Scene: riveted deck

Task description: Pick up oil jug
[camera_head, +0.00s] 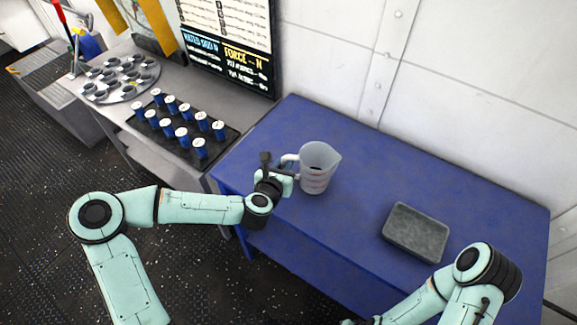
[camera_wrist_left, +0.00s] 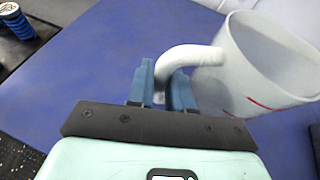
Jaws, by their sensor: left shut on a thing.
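The oil jug (camera_head: 317,170) is a pale translucent jug with red marks and a handle on its left side. It stands upright on the blue table (camera_head: 375,175). My left gripper (camera_head: 287,170) is at the jug's handle, shut on it. In the left wrist view, the blue fingers (camera_wrist_left: 163,92) sit on both sides of the lower handle, and the jug (camera_wrist_left: 262,65) is to their right. I cannot tell whether the jug's base touches the table. My right arm shows at the lower right, with its gripper mostly cut off at the bottom edge.
A grey tray (camera_head: 416,232) lies on the table to the right of the jug. At the left, a bench holds a black rack (camera_head: 228,142) of blue cans and a round plate (camera_head: 120,80) with several cups. A wall stands behind. The table's middle is clear.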

